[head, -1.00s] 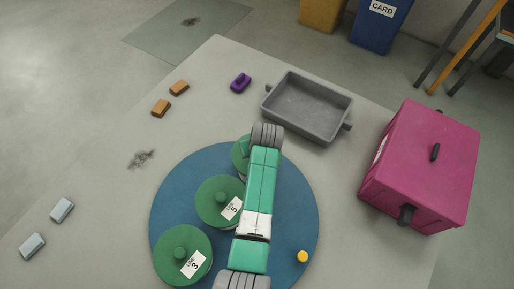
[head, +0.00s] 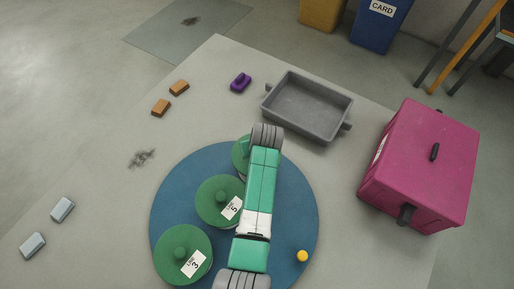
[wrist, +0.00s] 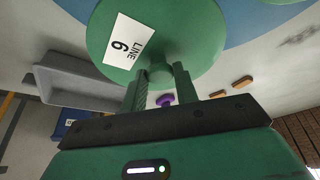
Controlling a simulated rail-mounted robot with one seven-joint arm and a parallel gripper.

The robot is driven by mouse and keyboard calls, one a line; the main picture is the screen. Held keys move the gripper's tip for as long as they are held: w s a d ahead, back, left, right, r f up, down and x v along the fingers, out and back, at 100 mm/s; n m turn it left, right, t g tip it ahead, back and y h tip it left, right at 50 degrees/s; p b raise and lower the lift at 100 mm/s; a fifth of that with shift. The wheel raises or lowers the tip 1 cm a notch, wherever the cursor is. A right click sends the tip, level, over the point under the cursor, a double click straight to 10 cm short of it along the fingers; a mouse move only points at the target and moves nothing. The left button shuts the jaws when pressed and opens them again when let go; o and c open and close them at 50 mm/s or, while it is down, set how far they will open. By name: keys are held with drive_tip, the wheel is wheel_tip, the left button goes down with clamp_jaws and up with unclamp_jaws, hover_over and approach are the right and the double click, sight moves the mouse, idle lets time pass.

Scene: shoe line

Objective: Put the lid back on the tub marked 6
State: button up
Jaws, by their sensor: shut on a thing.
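The green round lid marked LINE 6 (wrist: 190,30) fills the top of the wrist view, with its white label facing me. My gripper (wrist: 160,74) is shut on the knob of this lid, one finger on each side. In the head view part of a green round top (head: 240,156) shows behind my arm at the far side of the blue disc. My gripper is hidden there. The tub under the lid is hidden, so I cannot tell whether the lid rests on it.
Green-lidded tubs marked 5 (head: 217,197) and 3 (head: 176,268) stand on the blue disc (head: 170,205), with a yellow knob (head: 302,256) at its right. A grey tray (head: 305,108) and magenta box (head: 428,155) stand right. A purple piece (head: 240,83) lies beyond.

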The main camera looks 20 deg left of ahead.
drive_tip(key=o, duration=1.6)
drive_tip(key=shift+c, duration=0.2)
wheel_tip(320, 180, up, 7)
drive_tip(key=p, duration=0.6)
drive_tip(key=shift+r+p, duration=0.1)
drive_tip(key=shift+p, duration=0.25)
clamp_jaws()
drive_tip(key=shift+f, duration=0.2)
idle(0.3)
